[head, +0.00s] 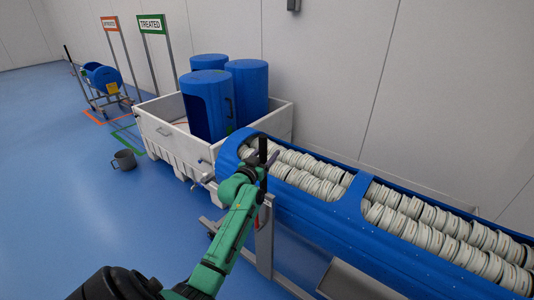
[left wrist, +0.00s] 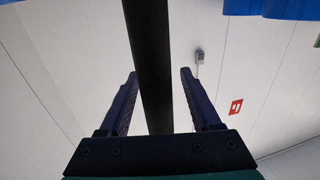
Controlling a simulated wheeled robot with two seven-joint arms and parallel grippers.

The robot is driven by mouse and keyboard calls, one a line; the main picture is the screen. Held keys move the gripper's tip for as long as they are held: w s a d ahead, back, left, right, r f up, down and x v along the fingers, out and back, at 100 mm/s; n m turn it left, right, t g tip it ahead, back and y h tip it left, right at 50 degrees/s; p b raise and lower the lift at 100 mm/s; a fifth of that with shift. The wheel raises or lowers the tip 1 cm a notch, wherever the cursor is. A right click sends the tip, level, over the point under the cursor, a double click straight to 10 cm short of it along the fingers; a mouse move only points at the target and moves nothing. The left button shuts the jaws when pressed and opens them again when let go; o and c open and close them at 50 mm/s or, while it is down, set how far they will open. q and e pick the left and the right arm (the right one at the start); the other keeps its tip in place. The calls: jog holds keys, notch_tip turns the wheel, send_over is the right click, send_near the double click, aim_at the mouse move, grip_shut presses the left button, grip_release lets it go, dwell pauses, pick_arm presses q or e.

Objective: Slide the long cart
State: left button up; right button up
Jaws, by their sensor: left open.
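The long cart carries a long blue tub (head: 345,208) filled with rows of white ribbed rolls (head: 420,222) on a grey metal frame (head: 264,245). A black upright bar (head: 263,151) stands at its near left end, and the bar also shows in the left wrist view (left wrist: 152,60). My left gripper (head: 262,164) is at this bar. In the left wrist view its two dark fingers (left wrist: 156,75) are open, one on each side of the bar, with a visible gap on both sides. My right gripper is not in view.
A white bin (head: 180,150) with several blue drums (head: 207,105) stands behind the cart's left end, against the wall. A small cart with a blue tub (head: 103,77) stands far left, near a "TREATED" sign (head: 152,24).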

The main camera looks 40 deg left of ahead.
pick_arm(q)
jog(key=shift+d, duration=0.1)
grip_shut()
dwell(1.3)
